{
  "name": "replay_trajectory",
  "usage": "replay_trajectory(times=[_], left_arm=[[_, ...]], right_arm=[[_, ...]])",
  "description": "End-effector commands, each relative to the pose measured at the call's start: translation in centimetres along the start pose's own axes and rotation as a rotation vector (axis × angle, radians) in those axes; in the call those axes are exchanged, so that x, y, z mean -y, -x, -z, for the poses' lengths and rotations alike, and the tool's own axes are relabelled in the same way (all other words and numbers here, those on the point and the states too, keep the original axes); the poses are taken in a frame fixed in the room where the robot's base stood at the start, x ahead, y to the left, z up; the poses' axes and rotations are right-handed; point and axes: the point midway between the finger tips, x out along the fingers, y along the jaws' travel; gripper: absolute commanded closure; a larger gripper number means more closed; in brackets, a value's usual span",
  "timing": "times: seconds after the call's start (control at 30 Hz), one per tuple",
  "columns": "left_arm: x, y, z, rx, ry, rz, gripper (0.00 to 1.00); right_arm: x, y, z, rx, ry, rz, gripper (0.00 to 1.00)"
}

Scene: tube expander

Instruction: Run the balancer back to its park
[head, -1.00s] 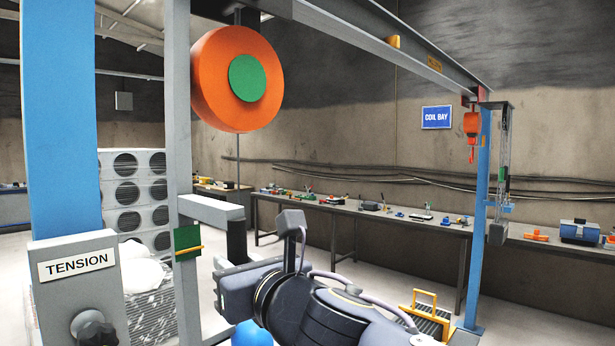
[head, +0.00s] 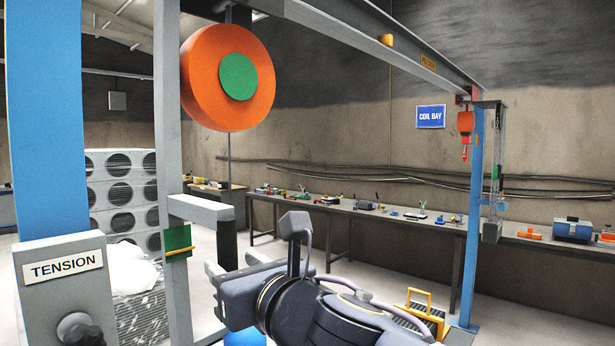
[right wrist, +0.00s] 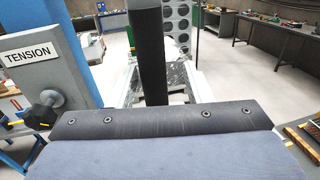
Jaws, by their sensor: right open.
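A large orange drum with a green centre (head: 226,85), which looks like the balancer, hangs under the grey overhead beam (head: 385,45) at upper left. A thin line runs down below it. A grey horizontal bar (head: 203,208) lies lower, with a black upright bar (head: 228,241) at its end. My right gripper (head: 235,264) is open just below and beside that black bar. In the right wrist view, the black bar (right wrist: 151,55) stands upright beyond the gripper body; contact cannot be told. My left gripper is not in view.
A TENSION box with a dark knob (head: 65,285) stands at lower left by a blue post (head: 45,120). An orange hook (head: 465,123) hangs at the beam's far end, near a COIL BAY sign (head: 431,116). Benches line the wall. A yellow-handled step (head: 418,310) stands on the floor.

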Motion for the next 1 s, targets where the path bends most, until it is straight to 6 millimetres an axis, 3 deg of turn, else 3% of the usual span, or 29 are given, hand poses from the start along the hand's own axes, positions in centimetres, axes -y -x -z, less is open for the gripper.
replay_trajectory(times=[0.6, 1.0], left_arm=[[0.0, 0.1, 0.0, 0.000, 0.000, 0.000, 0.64], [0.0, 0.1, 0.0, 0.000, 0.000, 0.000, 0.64]], right_arm=[[0.0, 4.8, -0.1, 0.001, -0.001, 0.000, 0.54], [0.0, 5.2, 0.1, -0.001, -0.001, 0.001, 0.54]])
